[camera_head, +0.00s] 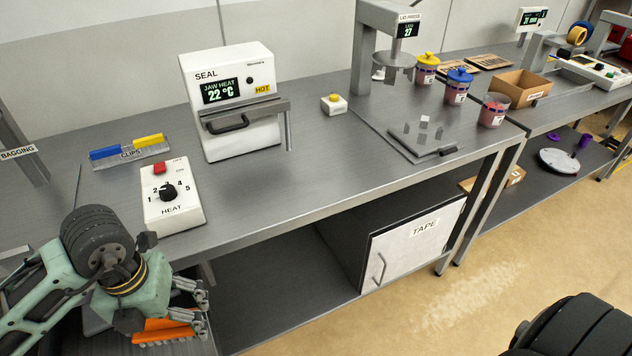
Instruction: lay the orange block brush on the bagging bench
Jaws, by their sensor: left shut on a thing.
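The orange block brush (160,330) is at the lower left, with its pale bristles facing down. My left gripper (200,312) is shut on it, and the fingers and wrist hide part of the block. The bagging bench (300,190) is the long grey metal bench, with a BAGGING sign on the post at its left end. The gripper and brush show in front of the bench's near edge, over the view of the lower shelf. The brush's exact height against the bench top is hard to tell. My right gripper is not in view.
A lid press (385,50) stands further right. Bare bench lies in the middle. A TAPE cabinet (410,248) is underneath.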

